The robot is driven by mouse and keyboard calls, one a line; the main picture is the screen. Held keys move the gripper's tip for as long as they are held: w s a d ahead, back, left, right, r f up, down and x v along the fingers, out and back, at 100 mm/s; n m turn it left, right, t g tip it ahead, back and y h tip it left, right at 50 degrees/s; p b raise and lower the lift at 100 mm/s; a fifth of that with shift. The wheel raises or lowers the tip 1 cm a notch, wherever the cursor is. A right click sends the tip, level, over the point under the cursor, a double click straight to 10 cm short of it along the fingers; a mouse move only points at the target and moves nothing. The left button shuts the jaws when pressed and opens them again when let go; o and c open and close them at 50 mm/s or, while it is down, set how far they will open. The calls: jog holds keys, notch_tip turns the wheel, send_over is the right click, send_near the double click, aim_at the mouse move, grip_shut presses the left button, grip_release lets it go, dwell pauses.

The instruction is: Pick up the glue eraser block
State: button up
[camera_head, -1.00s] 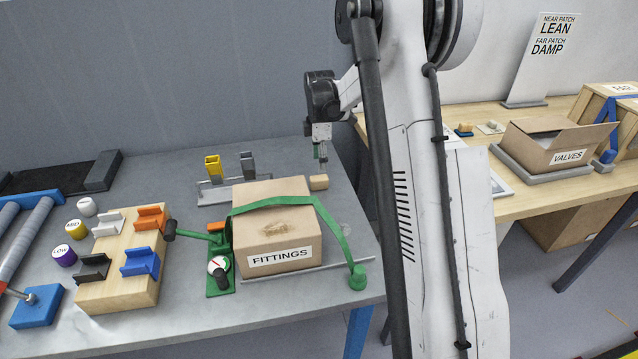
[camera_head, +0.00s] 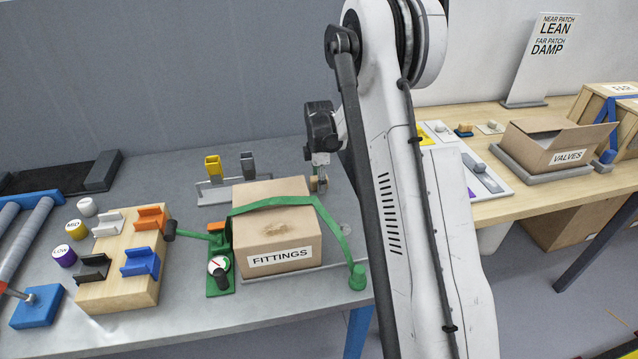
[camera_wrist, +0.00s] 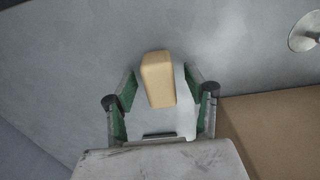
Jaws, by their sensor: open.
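The glue eraser block, a small tan block, lies on the grey table. In the wrist view the block (camera_wrist: 158,80) sits between and just beyond the two green-padded fingers of my gripper (camera_wrist: 162,95). The fingers are spread on either side of it and appear apart from it. In the head view my gripper (camera_head: 318,182) is low over the table behind the right rear corner of the FITTINGS box. The block is mostly hidden there behind the gripper and the box.
The FITTINGS carton (camera_head: 272,228), strapped in green, stands close by; its brown side (camera_wrist: 275,130) shows at the wrist view's right. A grey rack with yellow and grey holders (camera_head: 213,170) stands left of the gripper. A round metal disc (camera_wrist: 306,32) lies beyond. Bare table surrounds the block.

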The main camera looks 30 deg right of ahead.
grip_shut()
jog(key=shift+r, duration=0.15)
notch_tip(320, 180, up, 10)
jog(key=shift+f, duration=0.1)
dwell(0.5)
